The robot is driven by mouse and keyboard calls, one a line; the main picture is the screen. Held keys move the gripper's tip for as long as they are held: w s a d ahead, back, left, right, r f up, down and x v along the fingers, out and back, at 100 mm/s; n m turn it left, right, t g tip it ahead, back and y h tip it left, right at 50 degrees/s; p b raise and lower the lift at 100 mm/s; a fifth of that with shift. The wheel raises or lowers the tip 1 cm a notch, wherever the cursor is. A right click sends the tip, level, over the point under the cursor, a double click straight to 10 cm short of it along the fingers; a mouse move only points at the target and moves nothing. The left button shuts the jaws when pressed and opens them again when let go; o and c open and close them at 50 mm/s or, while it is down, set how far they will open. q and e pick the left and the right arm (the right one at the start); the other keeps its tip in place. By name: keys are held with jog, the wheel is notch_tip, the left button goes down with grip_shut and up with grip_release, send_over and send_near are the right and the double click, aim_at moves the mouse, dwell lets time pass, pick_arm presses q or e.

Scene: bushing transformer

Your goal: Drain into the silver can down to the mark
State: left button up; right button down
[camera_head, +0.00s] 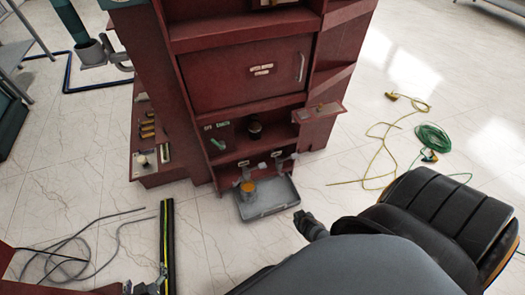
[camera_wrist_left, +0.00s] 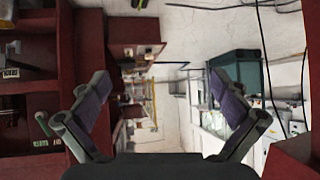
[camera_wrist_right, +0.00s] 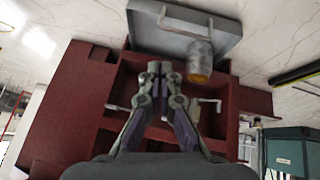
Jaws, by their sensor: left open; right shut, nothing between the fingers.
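The silver can (camera_head: 249,196) stands in the grey tray (camera_head: 284,205) at the foot of the red cabinet. Its top shows orange. It also shows in the right wrist view (camera_wrist_right: 200,55). No mark can be made out. Two taps, one left (camera_head: 245,173) and one right (camera_head: 281,160), sit on the cabinet's low front above the tray. My right gripper (camera_head: 311,226) is shut and empty, just right of the tray's near corner; in its wrist view (camera_wrist_right: 160,70) the fingertips are together. My left gripper (camera_wrist_left: 160,90) is open and empty; it is at the bottom left in the head view (camera_head: 148,285).
The red cabinet (camera_head: 246,75) fills the middle, with a small side shelf (camera_head: 319,111). A black-and-yellow strip (camera_head: 167,235) lies near my left gripper. Green cable (camera_head: 432,138) and yellow cable (camera_head: 378,135) lie right; grey cables (camera_head: 62,245) lie left.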

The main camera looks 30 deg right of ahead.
pick_arm(q)
jog(key=w+d+r+t+b, duration=0.1)
jog(key=w+r+t+b, duration=0.3)
jog(key=w+r+b, duration=0.25)
pick_arm(e)
jog(key=w+d+f+t, duration=0.1)
jog(key=w+t, duration=0.2)
jog(key=w, duration=0.5)
pick_arm(q)
notch_tip(320, 180, up, 23)
jog(key=d+t+h+b, duration=0.1)
jog(key=d+t+b, duration=0.1)
jog(key=t+b, duration=0.7)
jog(key=b, duration=0.3)
jog(key=shift+s+d+b, duration=0.15)
jog(key=shift+s+b, duration=0.2)
jog(key=shift+s, duration=0.05)
pick_arm(e)
jog(key=w+a+r+m+t, duration=0.1)
jog(key=w+a+r+t, duration=0.1)
jog(key=w+r+t, duration=0.3)
jog(key=w+r, duration=0.4)
jog(key=w, duration=0.1)
jog(key=shift+w+a+r+m+t+h, duration=0.3)
jog(key=shift+w+a+r+h, duration=0.05)
jog(key=shift+r+h, duration=0.05)
